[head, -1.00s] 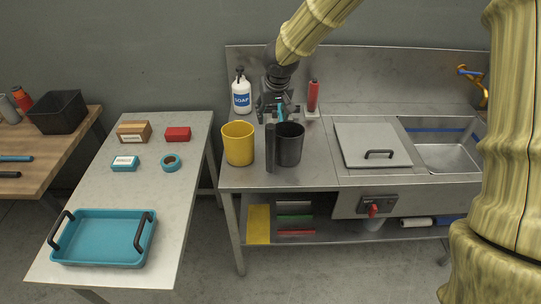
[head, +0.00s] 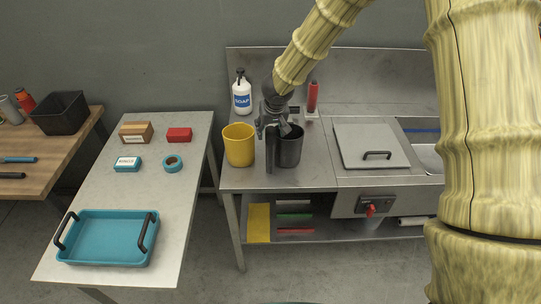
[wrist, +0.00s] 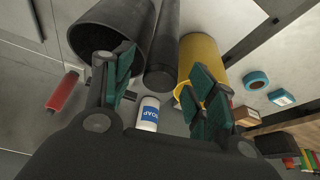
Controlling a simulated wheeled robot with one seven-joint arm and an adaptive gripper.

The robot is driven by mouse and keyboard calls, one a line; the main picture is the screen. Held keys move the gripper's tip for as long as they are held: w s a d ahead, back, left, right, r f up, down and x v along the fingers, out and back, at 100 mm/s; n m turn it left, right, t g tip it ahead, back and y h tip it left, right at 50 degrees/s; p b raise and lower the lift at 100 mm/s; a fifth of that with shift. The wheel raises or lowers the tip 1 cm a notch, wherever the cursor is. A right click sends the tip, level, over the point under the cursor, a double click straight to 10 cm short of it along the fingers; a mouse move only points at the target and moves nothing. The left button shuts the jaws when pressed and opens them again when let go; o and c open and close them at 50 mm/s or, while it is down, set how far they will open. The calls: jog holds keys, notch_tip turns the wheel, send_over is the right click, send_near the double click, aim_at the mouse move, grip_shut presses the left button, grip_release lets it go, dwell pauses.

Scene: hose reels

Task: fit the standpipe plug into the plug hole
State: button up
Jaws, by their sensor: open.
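The standpipe plug looks to be the dark grey upright tube (head: 271,157) on the steel counter, between a yellow mug (head: 239,146) and a black container (head: 290,148). In the wrist view the tube (wrist: 162,50) lies between my two teal finger pads, with its near end close to them. My gripper (head: 272,130) is open at the tube's top, with a finger on either side; contact cannot be told. The sink basin (head: 428,158) is mostly behind my arm at the right, and no plug hole shows.
The black container and yellow mug stand close on both sides of the tube. A soap bottle (head: 242,93) and a red cylinder (head: 312,97) stand behind. A square lid (head: 368,143) covers the counter left of the basin. A side table (head: 190,215) holds a teal tray.

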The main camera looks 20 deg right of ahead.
jog(key=shift+w+f, duration=0.3)
jog(key=shift+f, duration=0.35)
jog(key=shift+c, duration=0.5)
grip_shut()
